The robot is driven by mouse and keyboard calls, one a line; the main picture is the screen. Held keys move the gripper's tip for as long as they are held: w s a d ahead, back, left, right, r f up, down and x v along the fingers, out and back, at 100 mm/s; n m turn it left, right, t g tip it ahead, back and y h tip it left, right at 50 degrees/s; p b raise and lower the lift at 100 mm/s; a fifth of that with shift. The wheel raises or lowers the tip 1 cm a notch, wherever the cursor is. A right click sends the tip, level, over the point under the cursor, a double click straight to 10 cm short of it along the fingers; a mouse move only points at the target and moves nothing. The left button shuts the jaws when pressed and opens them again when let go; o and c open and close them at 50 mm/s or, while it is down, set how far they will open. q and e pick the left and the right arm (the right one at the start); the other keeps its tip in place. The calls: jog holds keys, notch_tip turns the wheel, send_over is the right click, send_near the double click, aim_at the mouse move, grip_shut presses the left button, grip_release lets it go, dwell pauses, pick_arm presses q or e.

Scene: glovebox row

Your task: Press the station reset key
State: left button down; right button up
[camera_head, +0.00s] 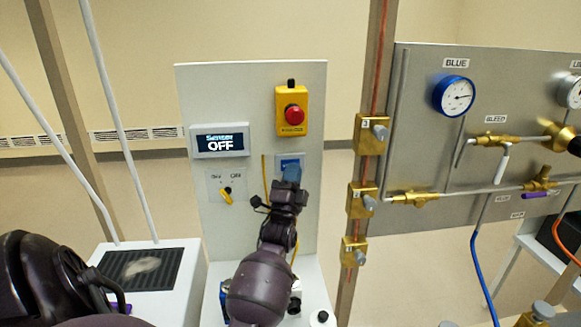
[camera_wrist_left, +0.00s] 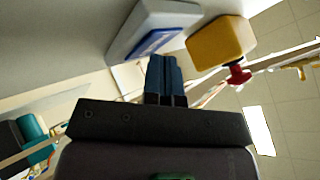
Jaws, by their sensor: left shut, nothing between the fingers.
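A pale upright panel (camera_head: 240,85) carries a small blue-and-white plate (camera_head: 289,158) below the yellow emergency-stop box, which looks like the reset key; its lower part is hidden behind my fingers. My left gripper (camera_head: 290,176) is shut and empty, with its fingertips in front of that plate. I cannot tell whether they touch it. In the left wrist view, the shut blue fingers (camera_wrist_left: 165,75) point at the panel, and a pale plate (camera_wrist_left: 131,76) shows partly beside their tips. My right gripper is not in view.
Above are a display (camera_head: 220,141) reading OFF and the yellow box (camera_head: 290,103) with a red button (camera_head: 293,115). A yellow rotary switch (camera_head: 227,196) sits left of my gripper. A post with brass blocks (camera_head: 371,133) and a gauge board (camera_head: 425,90) stand right.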

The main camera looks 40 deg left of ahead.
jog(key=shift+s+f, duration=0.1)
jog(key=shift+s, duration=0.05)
pick_arm(q)
jog(key=shift+s+d+p, duration=0.45)
jog(key=shift+s+d, duration=0.1)
jog(key=shift+d, duration=0.15)
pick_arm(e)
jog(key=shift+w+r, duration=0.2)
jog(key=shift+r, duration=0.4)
